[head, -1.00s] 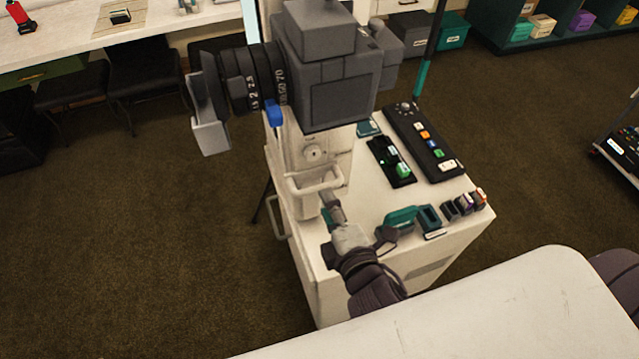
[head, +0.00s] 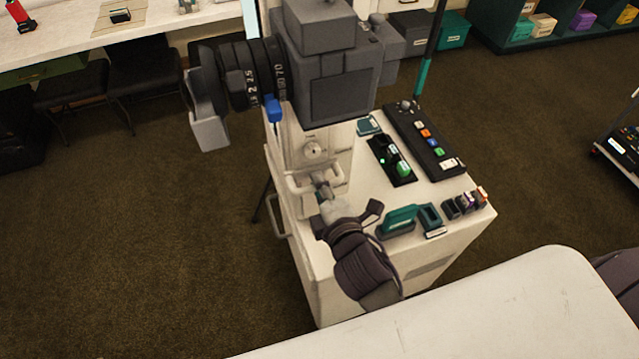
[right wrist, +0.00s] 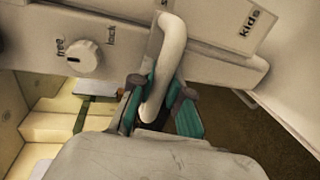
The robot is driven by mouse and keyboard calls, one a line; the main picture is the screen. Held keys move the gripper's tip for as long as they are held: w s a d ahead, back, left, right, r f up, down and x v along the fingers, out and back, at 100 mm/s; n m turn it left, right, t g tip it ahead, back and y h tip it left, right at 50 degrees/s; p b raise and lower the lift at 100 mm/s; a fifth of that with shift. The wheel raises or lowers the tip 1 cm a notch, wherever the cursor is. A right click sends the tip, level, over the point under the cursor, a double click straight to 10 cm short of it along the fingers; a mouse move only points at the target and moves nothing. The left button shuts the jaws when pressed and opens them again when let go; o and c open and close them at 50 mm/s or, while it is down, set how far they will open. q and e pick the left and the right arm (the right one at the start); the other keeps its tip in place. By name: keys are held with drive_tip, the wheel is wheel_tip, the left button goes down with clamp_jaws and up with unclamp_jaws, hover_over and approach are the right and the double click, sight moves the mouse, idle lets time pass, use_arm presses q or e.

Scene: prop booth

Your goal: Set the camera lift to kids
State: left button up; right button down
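The camera lift is a pale column (head: 338,140) on a white cart, with a big grey camera (head: 338,85) on it. Its white bar handle (head: 300,188) sticks out below a round knob (head: 312,151). The "kids" label (right wrist: 250,22) is on the panel at upper right. My right gripper (right wrist: 160,97) has its teal-padded fingers on either side of the handle (right wrist: 170,50), with a gap still visible. My left gripper is not in view.
On the cart top are a black button panel (head: 425,140), a black tray with green items (head: 391,160), a teal tool (head: 398,221) and several small blocks (head: 465,202). A white surface (head: 510,295) fills the lower right. Brown carpet lies open at left.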

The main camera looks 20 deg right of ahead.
idle(0.3)
wheel_tip(320, 180, down, 14)
drive_tip(key=b, duration=0.9)
drive_tip(key=shift+r, duration=0.15)
drive_tip(key=shift+s, duration=0.15)
drive_tip(key=c, duration=1.1)
unclamp_jaws()
